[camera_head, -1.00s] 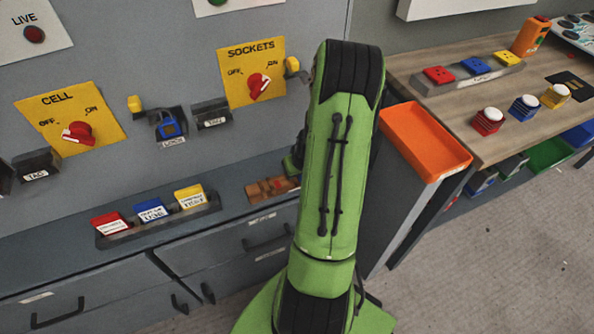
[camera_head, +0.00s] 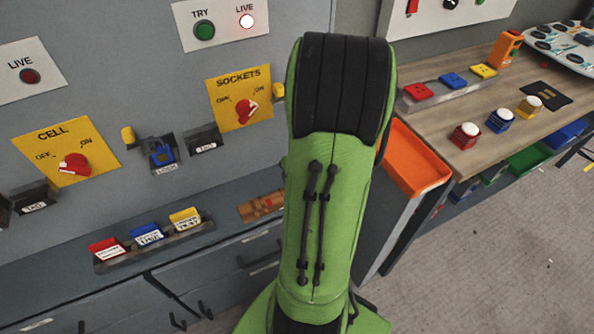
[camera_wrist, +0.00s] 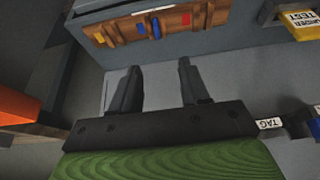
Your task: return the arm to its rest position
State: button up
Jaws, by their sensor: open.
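My green arm (camera_head: 335,215) stands upright in the middle of the head view, and my gripper is hidden behind it there. In the wrist view my gripper (camera_wrist: 158,82) is open, its two dark fingers apart with nothing between them. Beyond the fingertips a wooden block rack (camera_wrist: 155,25) with red, blue and yellow pieces shows on the grey ledge. The same rack (camera_head: 260,206) is left of my arm in the head view. The fingers look clear of the rack.
A grey panel with the CELL switch (camera_head: 72,162) and SOCKETS switch (camera_head: 245,110) stands at the left. A tray of coloured tags (camera_head: 150,242) lies on the ledge. An orange tray (camera_head: 412,158) is close right of my arm, beside a wooden bench (camera_head: 450,125). The floor at lower right is clear.

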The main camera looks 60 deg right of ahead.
dwell(0.6)
jog(key=w+a+r+n+p, duration=0.2)
jog(key=a+r, duration=0.5)
jog(key=a, duration=0.1)
jog(key=w+a+r+n+p, duration=0.1)
jog(key=w+a+r+n, duration=0.15)
jog(key=a+r, duration=0.45)
jog(key=s+a+r+y+p, duration=0.1)
jog(key=s+a+r, duration=0.3)
jog(key=a, duration=0.2)
jog(key=s+a+r+n+t+y+p, duration=0.1)
jog(key=s+a+r+p, duration=0.1)
jog(key=s+a+r, duration=0.2)
jog(key=shift+a+r, duration=0.15)
jog(key=shift+a, duration=0.85)
